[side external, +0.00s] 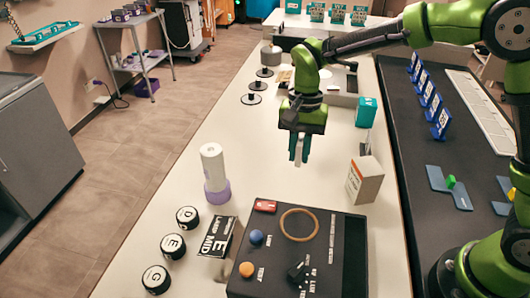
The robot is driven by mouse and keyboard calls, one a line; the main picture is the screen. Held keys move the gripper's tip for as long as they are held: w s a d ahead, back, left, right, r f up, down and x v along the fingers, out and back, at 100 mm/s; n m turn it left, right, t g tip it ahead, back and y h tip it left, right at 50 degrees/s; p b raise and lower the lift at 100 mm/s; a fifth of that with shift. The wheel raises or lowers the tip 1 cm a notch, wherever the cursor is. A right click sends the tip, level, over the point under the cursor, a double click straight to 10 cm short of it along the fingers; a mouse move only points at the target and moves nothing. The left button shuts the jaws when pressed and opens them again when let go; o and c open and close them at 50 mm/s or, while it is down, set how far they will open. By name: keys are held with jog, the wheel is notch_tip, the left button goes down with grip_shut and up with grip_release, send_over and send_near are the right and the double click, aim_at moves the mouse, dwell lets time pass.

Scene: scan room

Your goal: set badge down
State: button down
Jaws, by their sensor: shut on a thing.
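My gripper (299,150) points down above the white table (330,220), around the middle of the picture. Its teal fingers are shut on a small pale thing (299,158), which I take for the badge. Only a thin, whitish part of it shows between and below the fingertips; its face and any print are hidden. It appears to hang above the table, with nothing visible directly touching it.
A black control box (340,255) with a tan ring (299,225) stands in front. A white cylinder (212,165) in a purple base is at left, a small carton (364,180) at right. Lettered round pieces (173,246) line the left edge. Table around the gripper is bare.

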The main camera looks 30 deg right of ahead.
aim_at(294, 193)
notch_tip(294, 193, down, 10)
jog(key=shift+r, duration=0.15)
dwell(0.3)
jog(key=c, duration=1.1)
grip_release()
jog(key=shift+o, duration=0.2)
